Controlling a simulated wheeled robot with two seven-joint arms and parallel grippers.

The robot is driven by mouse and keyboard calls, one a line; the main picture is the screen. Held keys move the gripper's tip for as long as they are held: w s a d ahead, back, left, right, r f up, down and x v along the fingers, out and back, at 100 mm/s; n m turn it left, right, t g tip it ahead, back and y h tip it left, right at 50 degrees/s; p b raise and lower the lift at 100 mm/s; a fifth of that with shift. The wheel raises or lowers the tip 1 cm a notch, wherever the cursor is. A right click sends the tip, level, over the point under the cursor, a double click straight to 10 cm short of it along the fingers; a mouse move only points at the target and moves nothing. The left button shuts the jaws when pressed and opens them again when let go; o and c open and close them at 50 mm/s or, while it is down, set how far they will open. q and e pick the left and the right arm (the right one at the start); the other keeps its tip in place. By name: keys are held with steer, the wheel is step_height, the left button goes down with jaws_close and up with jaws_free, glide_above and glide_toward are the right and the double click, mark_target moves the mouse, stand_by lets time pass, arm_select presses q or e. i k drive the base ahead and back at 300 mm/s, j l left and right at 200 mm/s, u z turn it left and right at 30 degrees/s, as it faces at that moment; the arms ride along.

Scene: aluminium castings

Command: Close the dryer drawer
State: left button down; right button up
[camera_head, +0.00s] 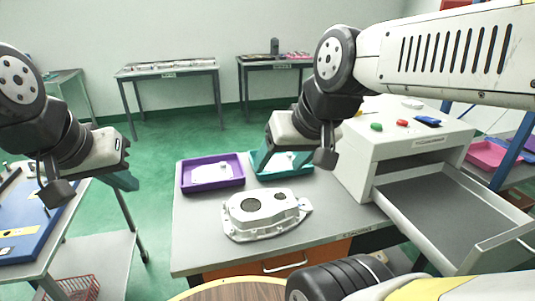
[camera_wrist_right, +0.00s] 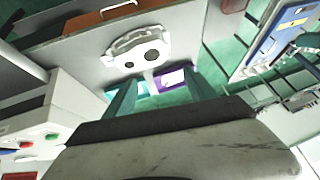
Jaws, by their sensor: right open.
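The dryer (camera_head: 405,150) is a white box at the right of the grey table, with a green and a red button on top. Its drawer (camera_head: 445,213) is pulled far out toward the front right; its tray looks empty. My right gripper (camera_head: 264,160) is left of the dryer, above the back of the table, apart from the drawer. In the right wrist view its two teal fingers stand apart with nothing between them (camera_wrist_right: 161,95). My left gripper (camera_head: 122,180) hangs at the left, away from the dryer; its finger gap is not clear.
An aluminium casting (camera_head: 265,214) lies on the grey table (camera_head: 200,245). Behind it are a purple tray (camera_head: 212,186) and a teal tray (camera_head: 297,174). A blue board (camera_head: 35,232) lies on the left table. Pink bins (camera_head: 490,155) stand at the far right.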

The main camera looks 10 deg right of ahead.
mark_target(463, 227)
steer(key=z, duration=0.5)
steer(key=k+z, duration=0.1)
steer(key=z, duration=0.35)
steer(key=l+z, duration=0.1)
steer(key=z, duration=0.4)
steer(key=k+l+z, duration=0.1)
steer(key=z, duration=0.9)
steer(key=k+l, duration=0.05)
steer(key=l, duration=0.05)
